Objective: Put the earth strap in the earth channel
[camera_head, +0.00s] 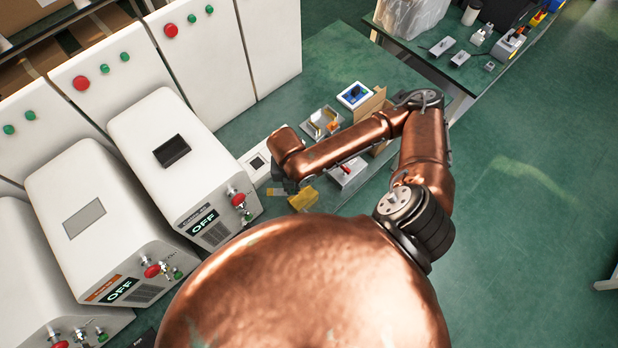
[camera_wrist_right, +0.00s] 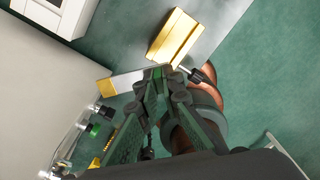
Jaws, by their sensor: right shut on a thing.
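The earth strap (camera_wrist_right: 128,79) is a flat silver strip with a gold end. My right gripper (camera_wrist_right: 157,74) is shut on it near one end, and the gold end sticks out to the left. A gold grooved block (camera_wrist_right: 173,38), which looks like the earth channel, lies just beyond the fingertips. I cannot tell whether strap and block touch. In the head view the block (camera_head: 303,199) shows yellow beside my right gripper (camera_head: 288,186), whose fingers are mostly hidden by the wrist. The strap (camera_head: 274,191) shows as a small strip left of it. My left gripper is out of view.
White cabinets with OFF displays (camera_head: 204,221) and red buttons stand close on the left. Behind my arm on the green bench are a metal tray (camera_head: 322,123), a blue-and-white device (camera_head: 354,95) and a cardboard piece (camera_head: 371,104). Another bench (camera_head: 420,50) stands at the back right.

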